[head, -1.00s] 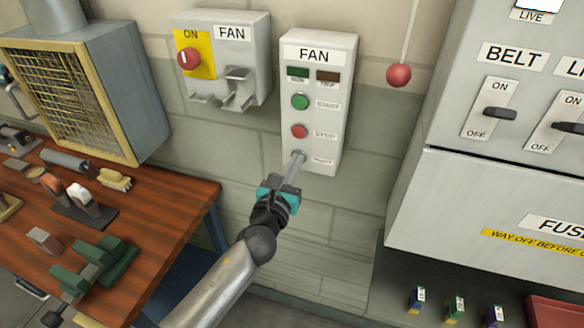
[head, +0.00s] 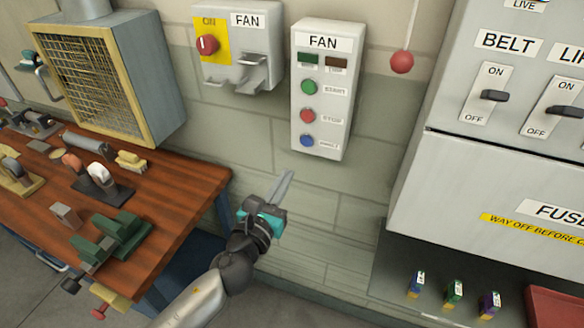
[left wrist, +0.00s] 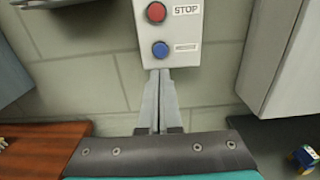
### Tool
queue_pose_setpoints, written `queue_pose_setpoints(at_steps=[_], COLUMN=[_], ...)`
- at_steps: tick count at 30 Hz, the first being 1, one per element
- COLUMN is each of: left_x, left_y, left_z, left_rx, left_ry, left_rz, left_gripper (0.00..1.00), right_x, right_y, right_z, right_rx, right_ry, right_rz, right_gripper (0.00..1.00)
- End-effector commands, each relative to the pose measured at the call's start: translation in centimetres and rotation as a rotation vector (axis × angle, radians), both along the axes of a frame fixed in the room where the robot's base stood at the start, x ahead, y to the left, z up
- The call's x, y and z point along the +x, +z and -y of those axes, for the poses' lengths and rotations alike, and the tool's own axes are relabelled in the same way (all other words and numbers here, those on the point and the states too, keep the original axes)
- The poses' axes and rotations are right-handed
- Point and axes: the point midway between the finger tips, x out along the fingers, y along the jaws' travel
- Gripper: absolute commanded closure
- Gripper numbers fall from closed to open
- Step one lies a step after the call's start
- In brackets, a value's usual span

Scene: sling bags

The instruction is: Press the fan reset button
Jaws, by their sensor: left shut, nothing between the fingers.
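The fan control box (head: 322,100) hangs on the wall, with a green start button (head: 308,87), a red stop button (head: 307,115) and a blue button (head: 307,140) at the bottom, whose small label is blurred. The blue button also shows in the left wrist view (left wrist: 160,49), below the red stop button (left wrist: 156,12). My left gripper (head: 287,177) is shut and empty, below the box and apart from it. In the left wrist view its fingertips (left wrist: 160,75) appear just under the blue button. My right gripper is not in view.
A fan isolator (head: 238,50) with a red knob is left of the box. A red pull ball (head: 402,62) hangs to the right. A grey switch cabinet (head: 480,170) stands at right, a wooden workbench (head: 190,190) at left. The wall below the box is clear.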

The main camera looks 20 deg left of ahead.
Motion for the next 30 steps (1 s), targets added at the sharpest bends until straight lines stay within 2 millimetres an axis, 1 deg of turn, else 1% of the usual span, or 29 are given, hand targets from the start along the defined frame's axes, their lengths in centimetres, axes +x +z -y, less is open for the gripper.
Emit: queue_pose_setpoints(at_steps=[1, 3, 9, 16, 30], left_x=[-0.7, -1.4, -2.4, -2.5, -2.5], left_y=[-0.1, -0.2, 0.0, 0.0, 0.0], left_z=[-0.1, -0.1, -0.1, -0.1, -0.1], left_rx=[0.0, 0.0, 0.001, 0.001, 0.0], left_ry=[0.0, 0.001, 0.0, 0.0, 0.0], left_rz=[-0.001, -0.001, 0.0, 0.0, 0.0], left_gripper=[1.0, 1.0, 1.0, 1.0, 1.0], right_x=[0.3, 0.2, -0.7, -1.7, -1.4], right_y=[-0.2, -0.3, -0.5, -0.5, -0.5], right_z=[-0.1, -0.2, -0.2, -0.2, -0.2], right_rx=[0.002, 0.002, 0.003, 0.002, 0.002], right_ry=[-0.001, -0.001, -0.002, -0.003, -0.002], right_rz=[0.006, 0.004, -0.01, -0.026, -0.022], right_gripper=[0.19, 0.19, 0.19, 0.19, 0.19])
